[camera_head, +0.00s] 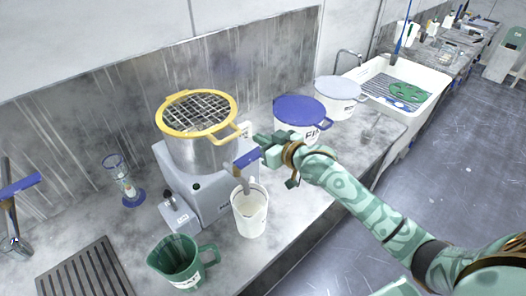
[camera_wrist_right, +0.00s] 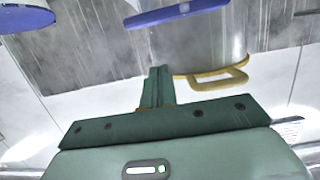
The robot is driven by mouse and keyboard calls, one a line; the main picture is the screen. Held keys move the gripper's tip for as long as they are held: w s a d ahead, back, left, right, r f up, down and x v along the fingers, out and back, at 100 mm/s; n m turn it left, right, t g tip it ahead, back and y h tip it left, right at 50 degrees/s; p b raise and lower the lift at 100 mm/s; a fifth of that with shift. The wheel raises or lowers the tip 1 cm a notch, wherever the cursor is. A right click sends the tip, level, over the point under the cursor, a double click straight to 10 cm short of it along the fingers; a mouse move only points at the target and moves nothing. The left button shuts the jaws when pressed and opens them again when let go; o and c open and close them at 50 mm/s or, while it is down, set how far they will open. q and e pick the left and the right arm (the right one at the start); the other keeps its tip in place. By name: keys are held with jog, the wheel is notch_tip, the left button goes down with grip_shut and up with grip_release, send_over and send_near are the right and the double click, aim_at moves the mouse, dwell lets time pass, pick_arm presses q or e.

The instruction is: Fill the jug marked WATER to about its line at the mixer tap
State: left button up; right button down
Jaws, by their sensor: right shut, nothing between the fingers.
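A green jug (camera_head: 172,262) with a handle and a white label stands at the front left of the bench; I cannot read its label. The tap (camera_head: 347,54) rises behind the white sink (camera_head: 432,77) at the far right. My right gripper (camera_head: 260,140) is shut and empty, above the bench between the yellow-rimmed pot and the blue-lidded tub. Its closed fingers show in the wrist view (camera_wrist_right: 158,86). My left gripper is not in view.
A yellow-rimmed sieve (camera_head: 197,112) sits on a steel pot on a grey machine (camera_head: 205,195). A blue-lidded tub (camera_head: 300,110) and a grey-lidded tub (camera_head: 338,95) stand towards the sink. A slatted grate (camera_head: 85,275) lies at front left.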

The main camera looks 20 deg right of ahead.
aim_at(250, 157)
jog(key=shift+s+f, duration=0.15)
jog(key=shift+f, duration=1.85)
